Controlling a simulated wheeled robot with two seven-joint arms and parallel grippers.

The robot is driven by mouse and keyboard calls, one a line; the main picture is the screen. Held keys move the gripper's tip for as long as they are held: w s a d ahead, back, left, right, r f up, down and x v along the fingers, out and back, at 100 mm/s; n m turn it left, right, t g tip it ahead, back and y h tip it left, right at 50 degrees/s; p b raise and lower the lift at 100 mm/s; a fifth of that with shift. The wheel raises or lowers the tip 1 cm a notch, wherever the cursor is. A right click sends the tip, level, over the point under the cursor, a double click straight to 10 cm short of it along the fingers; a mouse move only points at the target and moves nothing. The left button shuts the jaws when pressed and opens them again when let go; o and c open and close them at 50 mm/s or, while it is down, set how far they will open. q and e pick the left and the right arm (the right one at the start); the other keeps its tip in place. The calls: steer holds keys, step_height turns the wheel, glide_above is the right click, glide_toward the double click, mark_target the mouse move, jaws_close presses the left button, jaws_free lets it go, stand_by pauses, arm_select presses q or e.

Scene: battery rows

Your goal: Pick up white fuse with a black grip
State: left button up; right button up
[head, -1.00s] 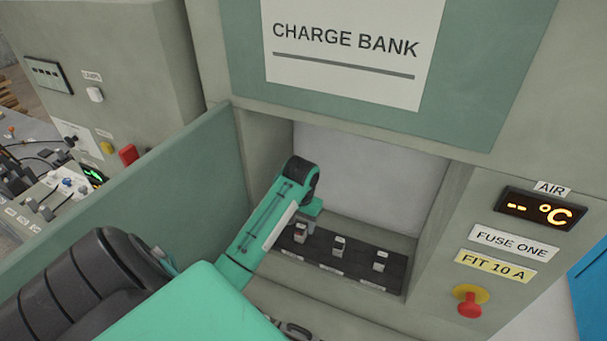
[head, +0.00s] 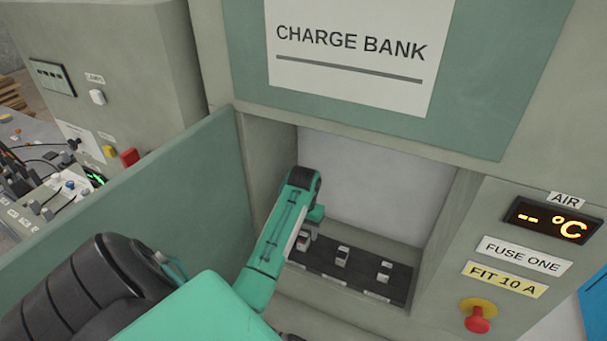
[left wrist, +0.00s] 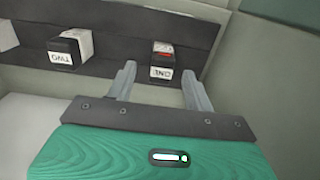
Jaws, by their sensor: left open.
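Several small fuses sit in a dark strip (head: 330,272) inside the charge bank's open bay. In the head view they are the left fuse (head: 303,241), the middle fuse (head: 342,256) and the right fuse (head: 384,271), light on top with dark parts. In the left wrist view, the block marked ONE (left wrist: 163,62) has a pale top with a red mark, and the block marked TWO (left wrist: 72,48) has a whitish top.
The bay's side walls and the green panel (head: 150,190) on the left stand close to my left arm. A red knob (head: 477,319) and the labels FUSE ONE (head: 523,255) and FIT 10 A (head: 505,279) are at right.

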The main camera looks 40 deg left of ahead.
mark_target(303, 234)
arm_select(q)
steer(key=shift+s+f, duration=0.1)
steer(key=shift+f, duration=0.1)
steer(key=shift+f+p, duration=0.5)
steer(key=shift+p, duration=0.1)
steer(key=f, duration=0.1)
steer(key=f+p, duration=0.1)
steer(key=f, duration=0.1)
steer(key=shift+w+a+f, duration=0.15)
steer(key=shift+w+a, duration=0.1)
steer(key=shift+f+p, duration=0.3)
steer(key=shift+f, duration=0.2)
steer(key=c, duration=1.1)
steer(key=shift+r, duration=0.1)
